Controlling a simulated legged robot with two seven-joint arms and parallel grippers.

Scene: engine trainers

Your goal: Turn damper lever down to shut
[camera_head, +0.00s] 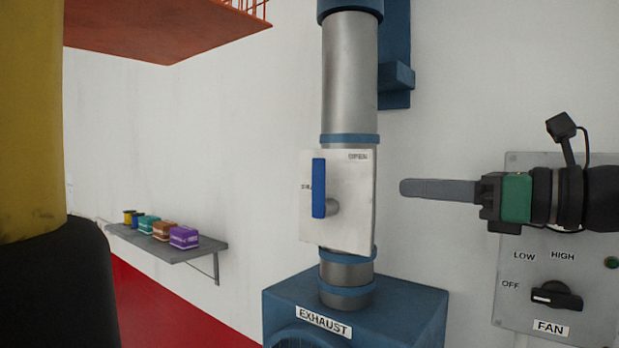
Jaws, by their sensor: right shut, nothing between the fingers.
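The damper lever (318,188) is a blue bar on a light plate (352,222) fixed to the front of the metal exhaust pipe (349,70). The lever stands upright, with its grey pivot knob low behind it at the right. "OPEN" is printed at the plate's top right; another label at the left is partly hidden by the lever. My right gripper (405,187) comes in from the right, its shut fingers pointing left at about the lever's height. The fingertips are a short way right of the plate in the picture, apart from the lever. My left gripper is not in view.
A blue exhaust box (400,310) stands below the pipe. A fan panel (520,300) with a knob is at the right, behind my right arm. A grey shelf (190,249) with several small boxes is at the left. An orange platform (150,35) hangs upper left.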

